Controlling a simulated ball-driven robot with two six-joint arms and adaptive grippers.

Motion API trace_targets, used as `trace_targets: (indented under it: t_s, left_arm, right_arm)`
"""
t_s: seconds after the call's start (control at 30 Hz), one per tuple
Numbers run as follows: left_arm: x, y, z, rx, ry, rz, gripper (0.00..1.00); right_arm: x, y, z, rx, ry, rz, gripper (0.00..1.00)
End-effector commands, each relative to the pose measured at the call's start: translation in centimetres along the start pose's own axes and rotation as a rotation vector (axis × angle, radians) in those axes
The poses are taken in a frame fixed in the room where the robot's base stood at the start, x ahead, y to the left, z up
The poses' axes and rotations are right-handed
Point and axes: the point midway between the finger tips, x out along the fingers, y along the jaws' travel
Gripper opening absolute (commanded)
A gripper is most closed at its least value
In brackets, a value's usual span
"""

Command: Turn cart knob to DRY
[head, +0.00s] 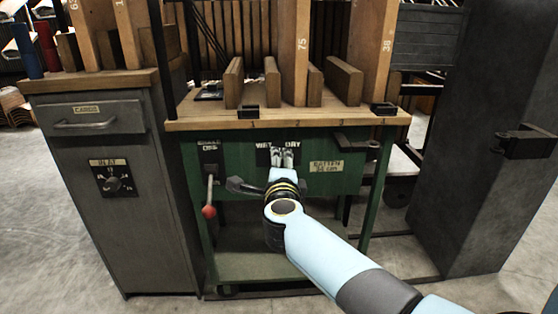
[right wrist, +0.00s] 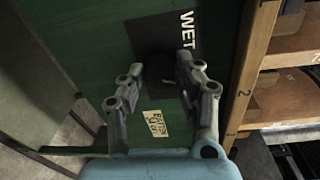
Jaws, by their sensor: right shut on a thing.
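The green cart (head: 320,185) stands in the middle of the head view with a wooden top. A black plate on its front reads WET and DRY (head: 292,146). My right gripper (head: 283,157) reaches this plate and mostly covers the knob there. In the right wrist view, the gripper's fingers (right wrist: 161,70) are shut on the dark knob (right wrist: 156,66), one finger on each side. The WET lettering (right wrist: 188,30) shows beside it, while DRY is out of sight there. The knob's pointer cannot be made out. My left gripper is not in view.
A lever with a red ball (head: 209,211) hangs left of the plate. A paper label (head: 326,167) is right of it. A grey cabinet (head: 60,190) with a dial (head: 114,184) stands left, a dark grey block (head: 465,170) right. Wooden boards (head: 301,50) stand on the cart top.

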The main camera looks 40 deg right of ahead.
Motion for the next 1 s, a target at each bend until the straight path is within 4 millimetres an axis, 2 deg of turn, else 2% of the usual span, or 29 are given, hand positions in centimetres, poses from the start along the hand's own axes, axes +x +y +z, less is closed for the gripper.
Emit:
trace_targets:
  t_s: [0.2, 0.5, 1.0]
  left_arm:
    - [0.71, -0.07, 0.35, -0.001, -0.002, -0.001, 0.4]
    - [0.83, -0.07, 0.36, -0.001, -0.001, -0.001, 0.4]
    - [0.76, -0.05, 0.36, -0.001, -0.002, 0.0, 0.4]
  right_arm:
    - [-0.07, 0.12, -0.08, 0.183, -0.009, 0.009, 0.02]
    - [-0.08, 0.2, -0.14, 0.364, -0.017, 0.017, 0.02]
    - [-0.09, 0.23, -0.16, 0.449, -0.021, 0.02, 0.02]
